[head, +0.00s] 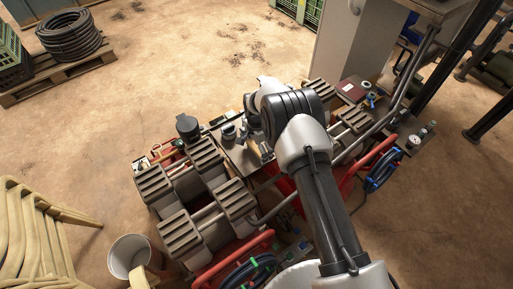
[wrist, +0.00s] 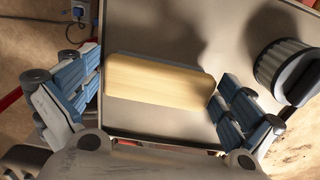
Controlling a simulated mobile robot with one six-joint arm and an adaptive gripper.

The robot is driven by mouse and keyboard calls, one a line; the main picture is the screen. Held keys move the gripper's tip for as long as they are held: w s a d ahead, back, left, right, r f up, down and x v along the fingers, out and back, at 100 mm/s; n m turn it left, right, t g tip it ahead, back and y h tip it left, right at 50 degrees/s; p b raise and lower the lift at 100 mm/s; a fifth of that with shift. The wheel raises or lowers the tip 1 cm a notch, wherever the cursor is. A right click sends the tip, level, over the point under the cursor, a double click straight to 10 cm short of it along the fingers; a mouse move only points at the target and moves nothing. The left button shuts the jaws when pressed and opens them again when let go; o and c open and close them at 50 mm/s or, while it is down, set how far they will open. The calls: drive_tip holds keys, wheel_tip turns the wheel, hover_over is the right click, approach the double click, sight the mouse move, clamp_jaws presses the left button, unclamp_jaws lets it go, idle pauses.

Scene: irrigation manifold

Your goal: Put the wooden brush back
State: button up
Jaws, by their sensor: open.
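The wooden brush shows in the wrist view as a pale rounded wooden block (wrist: 158,80), lying on a grey metal surface (wrist: 190,30). Bristles are not clearly visible. My gripper (wrist: 158,90) is open, with one blue-grey finger pad left of the block and one right of it. The right pad is very close to the block's end; I cannot tell whether it touches. A small gap shows on the left. In the head view my arm covers most of the gripper (head: 253,115), and I cannot clearly make out the brush there.
A dark cylinder with a ribbed pale side (wrist: 285,68) stands right of the gripper in the wrist view. In the head view, grey-brown ribbed blocks (head: 185,232) and red tubing surround the work area. A white bucket (head: 128,255) stands on the floor at lower left.

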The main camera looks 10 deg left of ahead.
wheel_tip(320, 180, up, 12)
drive_tip(key=p, duration=0.3)
drive_tip(key=shift+r, duration=0.2)
drive_tip(key=s+d+r+n+t, duration=0.1)
drive_tip(key=s+d+r, duration=0.1)
drive_tip(key=d+r, duration=0.5)
drive_tip(key=s+d+r+n, duration=0.1)
drive_tip(key=s+d+r, duration=0.2)
drive_tip(key=r, duration=0.8)
drive_tip(key=s+d+r+n+t, duration=0.1)
drive_tip(key=s+d+r+n, duration=0.1)
drive_tip(key=d+r, duration=0.5)
drive_tip(key=s+d+r+n+t, duration=0.1)
drive_tip(key=s+d+r, duration=0.2)
drive_tip(key=s+r, duration=0.3)
drive_tip(key=s+d+r+n+t, duration=0.1)
drive_tip(key=s+d+r, duration=0.3)
drive_tip(key=s, duration=0.4)
drive_tip(key=s+d+f+n, duration=0.2)
drive_tip(key=s+d, duration=0.1)
drive_tip(key=s, duration=0.8)
drive_tip(key=shift+s+d+t, duration=0.3)
drive_tip(key=shift+s, duration=0.05)
drive_tip(key=shift+c, duration=0.4)
